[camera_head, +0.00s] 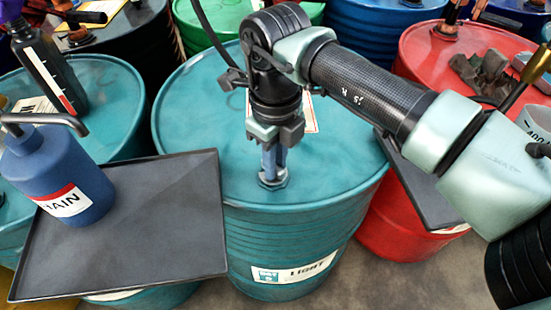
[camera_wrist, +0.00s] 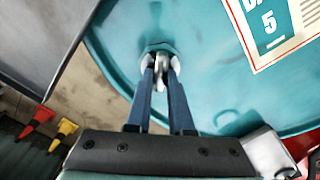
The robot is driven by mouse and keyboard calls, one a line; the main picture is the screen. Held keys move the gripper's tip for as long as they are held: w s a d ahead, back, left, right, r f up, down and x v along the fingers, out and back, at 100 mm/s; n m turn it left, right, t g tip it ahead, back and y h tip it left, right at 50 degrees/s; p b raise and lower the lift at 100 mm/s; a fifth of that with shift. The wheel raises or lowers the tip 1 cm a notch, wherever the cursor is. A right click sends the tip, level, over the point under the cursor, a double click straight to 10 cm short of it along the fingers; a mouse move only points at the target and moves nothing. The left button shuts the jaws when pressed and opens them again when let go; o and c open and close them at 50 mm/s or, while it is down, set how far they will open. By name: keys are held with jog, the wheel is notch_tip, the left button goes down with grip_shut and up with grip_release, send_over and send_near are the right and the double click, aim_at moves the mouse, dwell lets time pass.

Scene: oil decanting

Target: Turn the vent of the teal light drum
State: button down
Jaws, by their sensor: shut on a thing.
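The teal drum (camera_head: 300,190) stands upright in the middle of the head view, with a label reading LIGHT (camera_head: 293,270) on its front. Its vent (camera_head: 272,180) sits on the lid near the front rim. My gripper (camera_head: 272,172) points straight down onto the vent, its blue fingers shut on it. In the wrist view the fingertips close on the vent's small metal part (camera_wrist: 160,70), on a pale round base. The fingers hide part of the vent, so its exact angle cannot be told.
A dark tray (camera_head: 130,250) with a blue pump bottle (camera_head: 60,170) lies left of the drum. A red drum (camera_head: 400,215) stands close on the right. Several other drums crowd behind.

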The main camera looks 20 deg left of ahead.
jog(key=shift+n, duration=0.4)
jog(key=n, duration=0.2)
jog(key=shift+w+n+b, duration=0.1)
jog(key=shift+n+b, duration=0.2)
jog(key=shift+b, duration=0.1)
jog(key=shift+w+n, duration=0.1)
jog(key=shift+n, duration=1.8)
jog(key=c, duration=0.8)
grip_release()
notch_tip(320, 180, up, 13)
jog(key=p, duration=0.1)
